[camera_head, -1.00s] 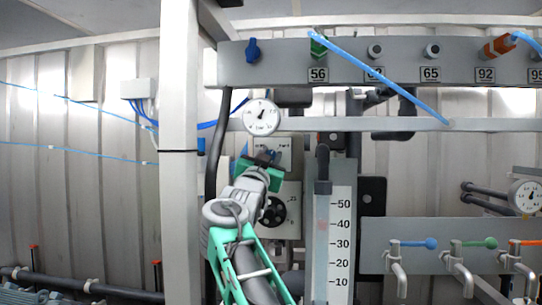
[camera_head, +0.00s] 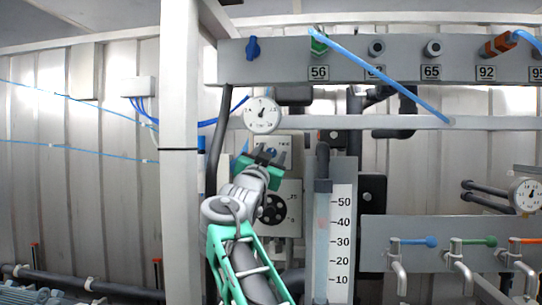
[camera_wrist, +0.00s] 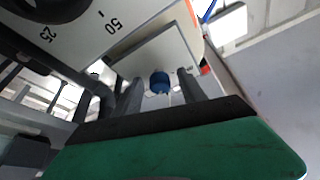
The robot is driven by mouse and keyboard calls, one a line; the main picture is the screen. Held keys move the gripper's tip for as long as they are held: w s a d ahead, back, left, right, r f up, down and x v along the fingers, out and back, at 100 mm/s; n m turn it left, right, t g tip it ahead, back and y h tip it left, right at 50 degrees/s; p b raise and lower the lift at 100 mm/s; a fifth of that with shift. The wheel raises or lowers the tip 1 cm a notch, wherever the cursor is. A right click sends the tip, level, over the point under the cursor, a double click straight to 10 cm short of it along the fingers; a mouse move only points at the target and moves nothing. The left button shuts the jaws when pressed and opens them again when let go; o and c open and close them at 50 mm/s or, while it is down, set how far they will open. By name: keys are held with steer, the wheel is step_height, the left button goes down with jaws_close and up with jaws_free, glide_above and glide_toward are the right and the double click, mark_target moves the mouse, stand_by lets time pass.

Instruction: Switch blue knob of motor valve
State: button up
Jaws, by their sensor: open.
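In the wrist view the blue knob (camera_wrist: 160,83) sits on the pale face of the motor valve box (camera_wrist: 150,45). It appears between the two grey fingers of my gripper (camera_wrist: 160,90), which are apart and do not visibly touch it. In the head view my green and grey gripper (camera_head: 270,157) is in front of the motor valve box (camera_head: 292,190), over its upper part. Only a small bit of blue shows there between the fingers; the rest of the knob is hidden. The gripper is open and empty.
A round gauge (camera_head: 262,114) is just above my gripper. A black dial (camera_head: 275,208) is below it on the box. A scaled tube (camera_head: 322,240) stands to the right. A white post (camera_head: 180,200) is to the left.

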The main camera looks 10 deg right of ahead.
steer(key=shift+f, duration=0.1)
steer(key=b+v, duration=0.4)
steer(key=v, duration=0.3)
steer(key=shift+s+a+b, duration=0.15)
steer(key=shift+s+b, duration=0.15)
steer(key=shift+s, duration=0.05)
steer(key=shift+f, duration=0.1)
